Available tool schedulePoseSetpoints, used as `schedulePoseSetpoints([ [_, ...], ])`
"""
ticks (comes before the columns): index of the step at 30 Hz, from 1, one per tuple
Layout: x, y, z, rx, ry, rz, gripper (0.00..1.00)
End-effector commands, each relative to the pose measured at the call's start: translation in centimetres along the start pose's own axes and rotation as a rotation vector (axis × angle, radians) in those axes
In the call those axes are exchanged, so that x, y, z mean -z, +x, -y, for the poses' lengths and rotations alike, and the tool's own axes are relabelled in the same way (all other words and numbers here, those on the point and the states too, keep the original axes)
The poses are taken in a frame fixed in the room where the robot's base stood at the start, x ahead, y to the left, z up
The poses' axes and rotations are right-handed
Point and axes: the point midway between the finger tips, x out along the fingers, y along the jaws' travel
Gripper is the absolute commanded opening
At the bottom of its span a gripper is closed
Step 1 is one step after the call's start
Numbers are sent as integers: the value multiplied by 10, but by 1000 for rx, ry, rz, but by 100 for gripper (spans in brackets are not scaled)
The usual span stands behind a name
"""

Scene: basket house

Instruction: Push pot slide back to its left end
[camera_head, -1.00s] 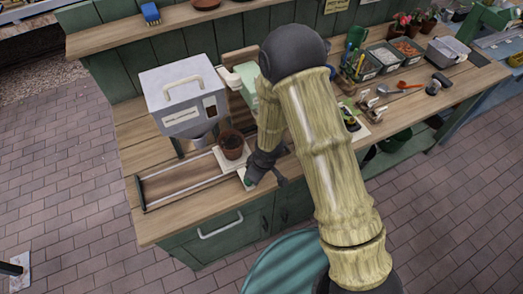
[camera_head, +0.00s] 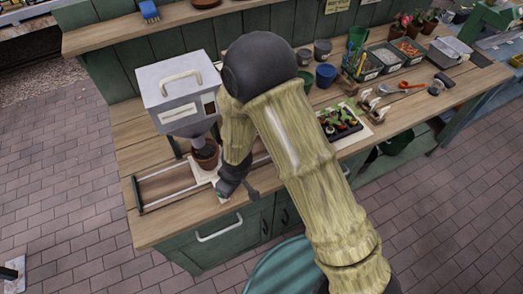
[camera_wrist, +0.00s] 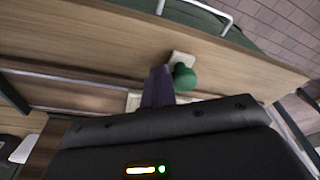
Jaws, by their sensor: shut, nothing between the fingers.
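The pot slide (camera_head: 202,176) is a pale plate on a rail track (camera_head: 165,186) let into the wooden bench. A brown pot (camera_head: 206,157) stands upright on it, under the spout of the grey hopper (camera_head: 180,97). A green knob on a pale tab shows in the wrist view (camera_wrist: 185,78). My gripper (camera_head: 222,193) is low at the slide's front right, shut and empty. In the wrist view its dark fingers (camera_wrist: 158,88) are right beside the knob; whether they touch it I cannot tell. My arm hides the right part of the track.
The track to the left of the slide is clear up to its end bar (camera_head: 138,195). A seedling tray (camera_head: 340,121), bins (camera_head: 411,51) and small tools (camera_head: 378,97) lie on the bench to the right. A cabinet handle (camera_head: 219,229) projects below the bench's front edge.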

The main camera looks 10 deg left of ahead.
Motion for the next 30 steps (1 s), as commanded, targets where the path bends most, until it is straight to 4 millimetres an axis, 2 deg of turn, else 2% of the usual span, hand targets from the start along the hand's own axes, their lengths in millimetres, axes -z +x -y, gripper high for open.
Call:
schedulePoseSetpoints([
  [30,45,10,79,1,-3,-3,0],
])
